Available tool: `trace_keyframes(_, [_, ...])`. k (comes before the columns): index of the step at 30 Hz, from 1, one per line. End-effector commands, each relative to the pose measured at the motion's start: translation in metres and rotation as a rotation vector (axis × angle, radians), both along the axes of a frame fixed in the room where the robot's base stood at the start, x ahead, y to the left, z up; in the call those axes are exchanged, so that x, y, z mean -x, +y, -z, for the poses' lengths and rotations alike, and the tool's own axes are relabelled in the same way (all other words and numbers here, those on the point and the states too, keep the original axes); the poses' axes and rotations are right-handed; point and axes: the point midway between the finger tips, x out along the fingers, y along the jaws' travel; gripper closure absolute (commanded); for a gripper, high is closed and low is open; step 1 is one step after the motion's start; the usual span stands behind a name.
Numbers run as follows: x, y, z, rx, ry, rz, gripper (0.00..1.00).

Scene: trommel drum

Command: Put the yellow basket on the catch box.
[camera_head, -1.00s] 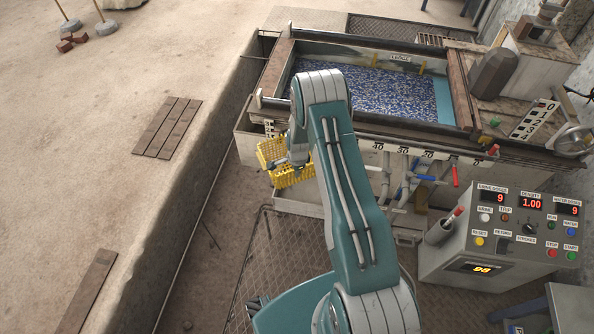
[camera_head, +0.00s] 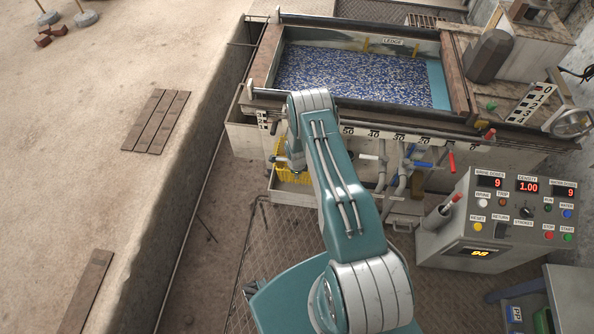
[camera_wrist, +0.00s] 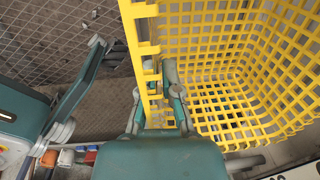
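The yellow lattice basket (camera_head: 281,148) hangs at the front left of the blue-filled tank, largely hidden behind my arm in the head view. In the wrist view the basket (camera_wrist: 137,10) fills the upper right, its open side and inner grid showing. My gripper (camera_wrist: 158,80) has its fingers on either side of the basket's near wall and is shut on it. In the head view my gripper (camera_head: 293,162) is mostly covered by my arm. A pale box (camera_head: 306,196), seemingly the catch box, stands below the basket; I cannot tell whether they touch.
The tank (camera_head: 360,80) stands behind, with a ruler rail along its front. Pipes and coloured valve handles (camera_head: 420,165) are right of my arm. A control console (camera_head: 500,225) stands further right. A concrete wall edge runs along the left. Metal grating floor is clear in front.

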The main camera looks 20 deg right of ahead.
Motion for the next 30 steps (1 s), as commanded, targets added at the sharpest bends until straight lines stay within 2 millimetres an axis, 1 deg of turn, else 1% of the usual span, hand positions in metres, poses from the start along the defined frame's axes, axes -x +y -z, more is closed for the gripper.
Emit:
trace_keyframes(3, [0.000,0.000,0.013,0.000,0.000,0.000,1.00])
trace_keyframes(19, [0.000,0.000,0.066,0.000,0.000,0.000,1.00])
trace_keyframes(24, [0.000,0.000,0.076,0.000,-0.001,0.000,1.00])
trace_keyframes(30, [0.000,0.000,0.078,0.000,-0.001,0.000,1.00])
